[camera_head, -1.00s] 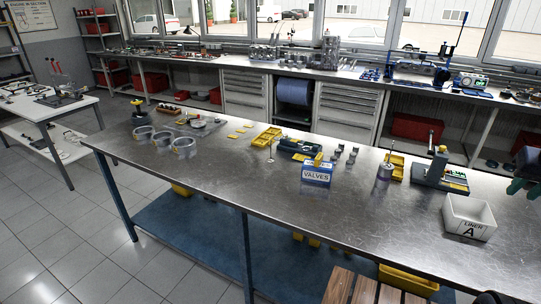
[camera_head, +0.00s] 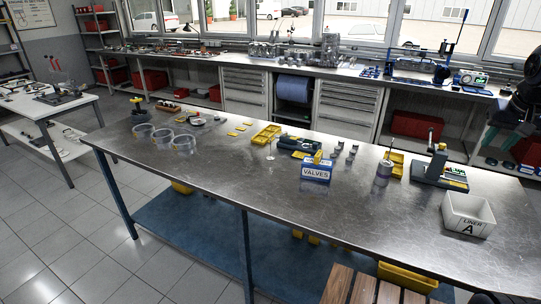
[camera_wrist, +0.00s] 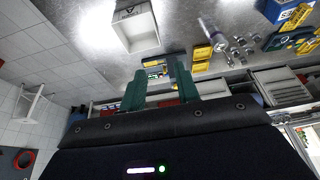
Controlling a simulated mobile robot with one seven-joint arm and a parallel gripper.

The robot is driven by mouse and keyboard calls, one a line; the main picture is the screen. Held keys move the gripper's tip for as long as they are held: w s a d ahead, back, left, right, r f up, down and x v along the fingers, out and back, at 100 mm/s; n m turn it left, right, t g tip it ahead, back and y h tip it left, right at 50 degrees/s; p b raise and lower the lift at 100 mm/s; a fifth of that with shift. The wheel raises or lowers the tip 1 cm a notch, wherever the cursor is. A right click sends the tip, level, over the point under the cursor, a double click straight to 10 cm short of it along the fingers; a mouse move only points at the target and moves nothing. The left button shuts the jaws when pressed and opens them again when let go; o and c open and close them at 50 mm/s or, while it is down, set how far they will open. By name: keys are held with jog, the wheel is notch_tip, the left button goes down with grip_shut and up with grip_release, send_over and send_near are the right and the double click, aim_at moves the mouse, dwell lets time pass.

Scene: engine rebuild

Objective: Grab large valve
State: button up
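A thin upright stem on a small round foot, which looks like a valve (camera_head: 270,150), stands on the metal workbench (camera_head: 235,185), left of the blue and white VALVES box (camera_head: 316,172). It is small, and I cannot judge its size class. I cannot make it out in the wrist view. My gripper (camera_head: 505,135) is at the right edge of the head view, above the bench's right end and far from the valve. In the wrist view its two green fingers (camera_wrist: 160,85) are apart with nothing between them.
A white bin marked A (camera_head: 468,216) stands at the bench's right front. A blue-grey press-like fixture (camera_head: 435,172), a metal cylinder (camera_head: 383,173) and yellow trays (camera_head: 267,134) stand along the back. The front middle is clear.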

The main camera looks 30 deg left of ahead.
jog(key=w+a+f, duration=0.1)
jog(key=w+a, duration=0.6)
jog(key=a, duration=0.4)
jog(key=w+a+n, duration=0.1)
jog(key=w+a, duration=0.7)
jog(key=a, duration=0.3)
jog(key=w+a+f, duration=0.1)
jog(key=w+a, duration=0.6)
jog(key=a, duration=0.4)
jog(key=s+a+f, duration=0.2)
jog(key=a+f, duration=0.4)
jog(key=a, duration=0.7)
jog(key=s+a+f+n, duration=0.1)
jog(key=s+a+f, duration=0.1)
jog(key=a+f, duration=0.8)
jog(key=s+a+f, duration=0.2)
jog(key=a+f, duration=0.1)
jog(key=a, duration=1.3)
jog(key=shift+y, duration=0.4)
jog(key=x, duration=1)
jog(key=shift+w+a, duration=0.1)
jog(key=shift+w, duration=0.2)
jog(key=shift+r, duration=0.1)
jog(key=shift+c, duration=0.2)
grip_shut()
